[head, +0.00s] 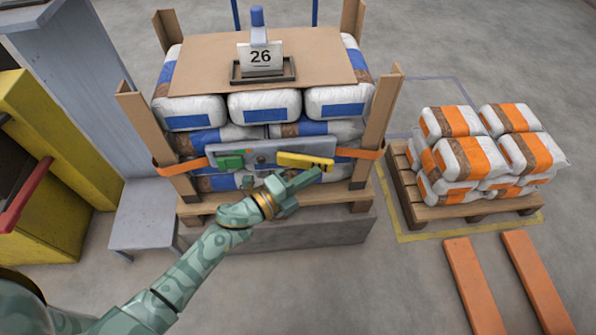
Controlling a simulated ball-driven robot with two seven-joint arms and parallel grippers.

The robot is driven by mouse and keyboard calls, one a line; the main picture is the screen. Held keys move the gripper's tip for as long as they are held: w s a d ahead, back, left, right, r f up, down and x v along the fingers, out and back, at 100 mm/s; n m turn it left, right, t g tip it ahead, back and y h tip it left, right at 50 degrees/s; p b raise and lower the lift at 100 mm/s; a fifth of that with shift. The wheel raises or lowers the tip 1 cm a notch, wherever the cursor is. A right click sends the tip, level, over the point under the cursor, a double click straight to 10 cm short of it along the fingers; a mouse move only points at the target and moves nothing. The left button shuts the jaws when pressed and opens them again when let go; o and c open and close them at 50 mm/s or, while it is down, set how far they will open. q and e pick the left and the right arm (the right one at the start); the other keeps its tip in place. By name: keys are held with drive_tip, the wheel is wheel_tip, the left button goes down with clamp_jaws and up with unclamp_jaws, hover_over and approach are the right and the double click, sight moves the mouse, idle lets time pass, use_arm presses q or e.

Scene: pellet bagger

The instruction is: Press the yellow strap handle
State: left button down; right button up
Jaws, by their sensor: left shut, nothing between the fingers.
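The yellow strap handle (305,162) sits at the right end of a grey buckle plate (264,152) on the front of the strapped pallet load. A green part (230,161) sits at the plate's left end. An orange strap (360,153) runs from the plate around the cardboard corner posts. My left gripper (314,175) is shut and empty, with its fingertips just below the yellow handle; I cannot tell whether they touch it. My right gripper is not in view.
White and blue bags (264,105) are stacked on the pallet (361,206), with a cardboard sheet (200,58) and a "26" sign (261,57) on top. A second pallet (470,207) with orange-striped bags stands right. Orange forks (472,285) lie at lower right. A yellow machine (52,118) stands left.

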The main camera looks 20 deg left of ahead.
use_arm(q)
drive_tip(key=shift+w+n+t+y, duration=0.6)
drive_tip(key=shift+w+n+y, duration=0.3)
drive_tip(key=shift+w+y, duration=0.4)
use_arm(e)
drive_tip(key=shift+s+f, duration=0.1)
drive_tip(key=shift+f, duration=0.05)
use_arm(q)
drive_tip(key=shift+r, duration=0.1)
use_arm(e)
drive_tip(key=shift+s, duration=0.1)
